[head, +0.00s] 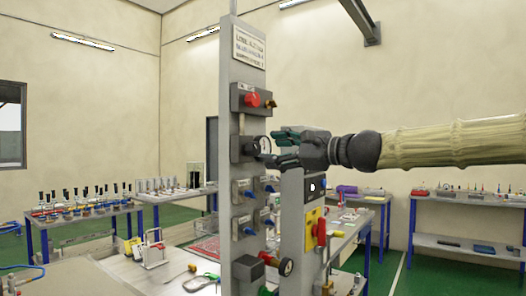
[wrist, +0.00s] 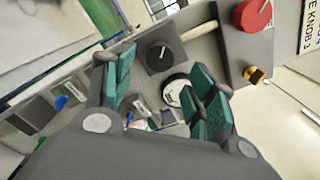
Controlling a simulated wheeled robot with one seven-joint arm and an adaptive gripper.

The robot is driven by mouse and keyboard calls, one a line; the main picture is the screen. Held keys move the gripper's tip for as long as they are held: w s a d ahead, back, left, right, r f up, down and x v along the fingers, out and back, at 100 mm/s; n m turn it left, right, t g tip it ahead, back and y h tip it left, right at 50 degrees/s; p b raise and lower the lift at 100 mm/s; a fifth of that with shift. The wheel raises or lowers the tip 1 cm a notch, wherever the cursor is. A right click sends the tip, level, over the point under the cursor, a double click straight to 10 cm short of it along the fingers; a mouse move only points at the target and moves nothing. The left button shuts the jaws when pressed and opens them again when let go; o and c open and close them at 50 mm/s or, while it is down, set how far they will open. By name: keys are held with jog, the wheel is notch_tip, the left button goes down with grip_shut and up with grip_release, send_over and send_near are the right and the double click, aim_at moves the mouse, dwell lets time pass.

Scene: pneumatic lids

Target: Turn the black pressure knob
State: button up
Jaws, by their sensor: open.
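The black pressure knob (wrist: 159,55), round with a white pointer line, sits on a grey square block in the wrist view. It lies just beyond and between the fingertips of my gripper (wrist: 163,72), with no clear contact visible. My gripper also shows in the head view (head: 274,148), with its teal fingers spread and empty. It reaches from the right to the panel's regulator block (head: 240,149). A white-faced gauge (head: 264,145) is on that block's right side. It shows partly behind a finger in the wrist view (wrist: 175,90).
A red knob (head: 251,99) and brass fitting (head: 270,104) sit above on the grey upright panel (head: 228,60). Blue-handled valves (head: 249,193) are below. A second post with a yellow plate and red handle (head: 320,230) stands close under my gripper.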

jog(key=v, duration=0.6)
jog(key=shift+s, duration=0.1)
dwell(0.3)
